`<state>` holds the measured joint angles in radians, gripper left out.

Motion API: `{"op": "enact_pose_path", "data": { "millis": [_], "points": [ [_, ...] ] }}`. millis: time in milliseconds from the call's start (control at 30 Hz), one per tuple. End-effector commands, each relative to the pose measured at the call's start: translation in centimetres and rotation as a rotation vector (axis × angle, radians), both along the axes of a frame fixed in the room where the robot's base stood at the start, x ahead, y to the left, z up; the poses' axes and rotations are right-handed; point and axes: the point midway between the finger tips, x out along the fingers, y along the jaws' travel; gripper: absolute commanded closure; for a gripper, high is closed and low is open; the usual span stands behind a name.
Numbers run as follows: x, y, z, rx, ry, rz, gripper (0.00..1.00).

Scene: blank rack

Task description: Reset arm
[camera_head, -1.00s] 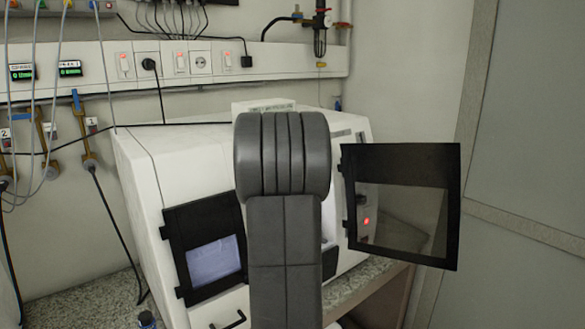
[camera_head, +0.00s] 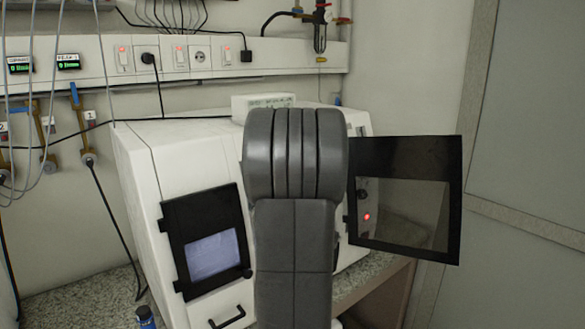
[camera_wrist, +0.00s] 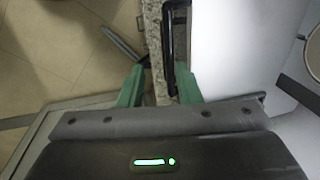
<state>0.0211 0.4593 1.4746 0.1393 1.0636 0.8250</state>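In the wrist view my gripper (camera_wrist: 160,68) has its two green fingers apart, with nothing held between them. A black bar handle (camera_wrist: 168,45) on a white surface shows just beyond the fingers; I cannot tell how far it is from them. In the head view my grey arm stands upright in front of the white machine and hides its middle. My gripper is hidden in the head view.
The white machine (camera_head: 140,200) has a black-framed door (camera_head: 405,195) swung open at the right and a black-framed window (camera_head: 207,240) at the left. A wall panel (camera_head: 225,60) with cables runs behind.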

Motion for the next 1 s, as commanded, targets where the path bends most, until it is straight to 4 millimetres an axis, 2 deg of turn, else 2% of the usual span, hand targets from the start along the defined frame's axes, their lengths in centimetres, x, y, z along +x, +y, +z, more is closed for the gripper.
{"op": "enact_pose_path", "data": {
  "millis": [733, 800, 1000],
  "points": [
    [-11.9, -9.3, -0.1, 0.000, -0.001, -0.005, 0.69],
    [-11.9, -9.4, 1.6, -0.001, -0.005, -0.001, 0.69],
    [-12.3, -9.6, 4.2, -0.001, -0.003, -0.001, 0.69]
  ]
}}
